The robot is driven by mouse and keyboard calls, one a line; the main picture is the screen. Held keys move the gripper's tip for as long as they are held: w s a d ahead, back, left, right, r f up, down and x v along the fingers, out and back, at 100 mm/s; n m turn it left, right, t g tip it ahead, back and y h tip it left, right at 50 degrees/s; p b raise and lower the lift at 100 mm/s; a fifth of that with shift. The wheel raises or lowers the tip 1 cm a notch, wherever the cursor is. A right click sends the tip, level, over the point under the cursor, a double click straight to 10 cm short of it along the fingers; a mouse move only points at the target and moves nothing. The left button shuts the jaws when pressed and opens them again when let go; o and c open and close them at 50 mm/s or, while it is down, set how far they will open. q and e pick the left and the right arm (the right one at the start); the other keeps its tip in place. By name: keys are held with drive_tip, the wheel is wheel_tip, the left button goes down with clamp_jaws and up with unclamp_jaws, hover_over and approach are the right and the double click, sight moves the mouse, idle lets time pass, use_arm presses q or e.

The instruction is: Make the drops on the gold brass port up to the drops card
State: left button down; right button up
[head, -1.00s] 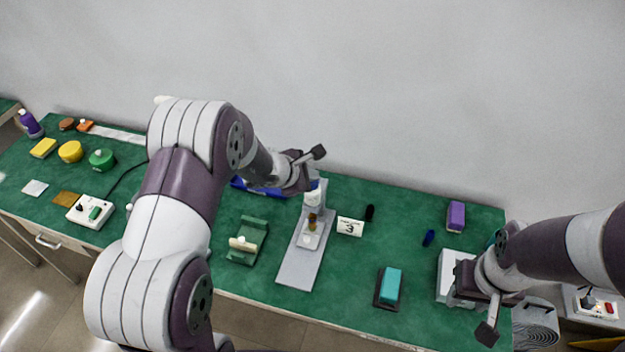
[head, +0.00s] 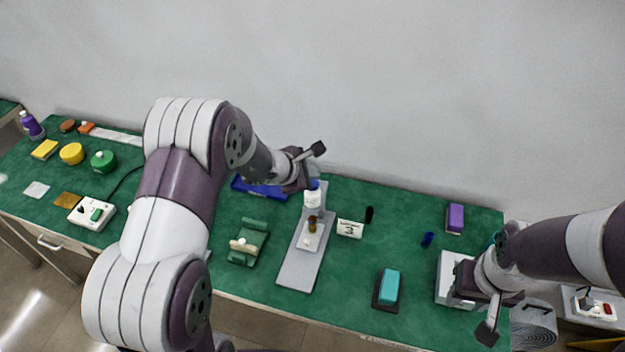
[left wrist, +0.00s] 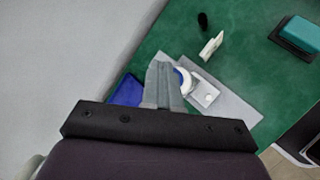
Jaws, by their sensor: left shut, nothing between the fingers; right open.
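The white drops card (head: 349,229) stands on the green bench and reads 3. Left of it, a grey board (head: 298,268) carries a white canister (head: 313,199) with a blue top and a small gold-brown port (head: 312,225) in front of it. Any drops are too small to make out. My left gripper (head: 312,182) is at the canister's top; in the left wrist view its shut, empty fingers (left wrist: 163,82) overlap the round white canister (left wrist: 186,83) in the picture. Contact cannot be told. My right gripper (head: 466,296) is open by a white box at the right.
A blue tray (head: 262,190) lies behind the board's left side. A green cradle (head: 248,243) stands left of the board. A teal block (head: 389,286), a purple block (head: 455,217) and small dark objects lie right. Bench is clear between them.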

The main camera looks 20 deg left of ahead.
use_arm(q)
drive_tip(key=shift+r, duration=0.1)
wheel_tip(320, 180, up, 5)
drive_tip(key=p, duration=0.3)
idle(0.6)
idle(0.3)
